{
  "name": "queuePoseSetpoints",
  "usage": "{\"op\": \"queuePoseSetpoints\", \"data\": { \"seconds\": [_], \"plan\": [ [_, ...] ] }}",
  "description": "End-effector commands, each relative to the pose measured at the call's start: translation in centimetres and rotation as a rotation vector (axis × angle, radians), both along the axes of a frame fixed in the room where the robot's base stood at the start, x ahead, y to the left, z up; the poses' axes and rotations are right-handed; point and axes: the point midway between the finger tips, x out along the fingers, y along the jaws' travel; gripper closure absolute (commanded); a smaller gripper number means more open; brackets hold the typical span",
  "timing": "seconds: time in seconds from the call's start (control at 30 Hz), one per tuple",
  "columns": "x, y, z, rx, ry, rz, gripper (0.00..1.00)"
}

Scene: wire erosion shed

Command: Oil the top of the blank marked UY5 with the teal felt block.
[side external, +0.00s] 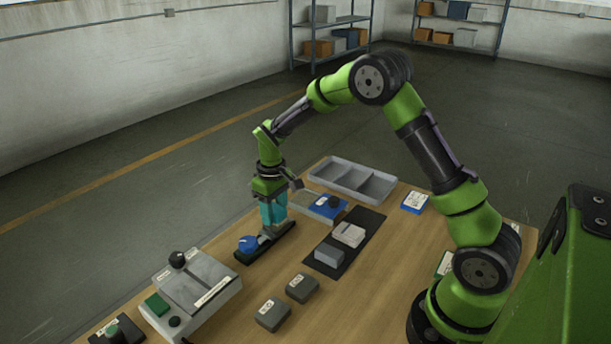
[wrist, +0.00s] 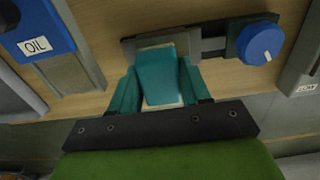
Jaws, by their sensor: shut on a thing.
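My gripper (wrist: 157,85) is shut on the teal felt block (wrist: 158,70); its fingers are teal too. In the side view my gripper (side external: 272,215) points down over a dark clamp (side external: 283,240) with a blue knob (side external: 248,243). In the wrist view the clamp's blue knob (wrist: 260,43) is at the right. A pale edge shows past the felt block, which hides most of what lies under it. I cannot tell whether the block touches it. No UY5 mark is readable. Two grey blanks with labels too small to read, one nearer (side external: 272,315) and one farther (side external: 302,288), lie on the table.
A blue OIL unit (wrist: 35,32) stands left in the wrist view, and behind the clamp (side external: 327,207) in the side view. A dark mat (side external: 343,257) bears a grey block and white pieces. A grey tray (side external: 352,181) is at the back, a machine (side external: 195,290) front left.

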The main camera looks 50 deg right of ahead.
Motion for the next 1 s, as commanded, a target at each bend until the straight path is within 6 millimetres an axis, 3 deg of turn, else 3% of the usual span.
{"op": "queuePoseSetpoints", "data": {
  "seconds": [0.27, 0.37, 1.0],
  "plan": [
    [2.1, 0.0, 0.4, -0.001, -0.001, 0.002, 0.78],
    [2.1, 0.0, 2.4, -0.001, -0.005, 0.001, 0.78],
    [2.0, 0.0, 7.8, -0.001, -0.002, 0.001, 0.78]
  ]
}}
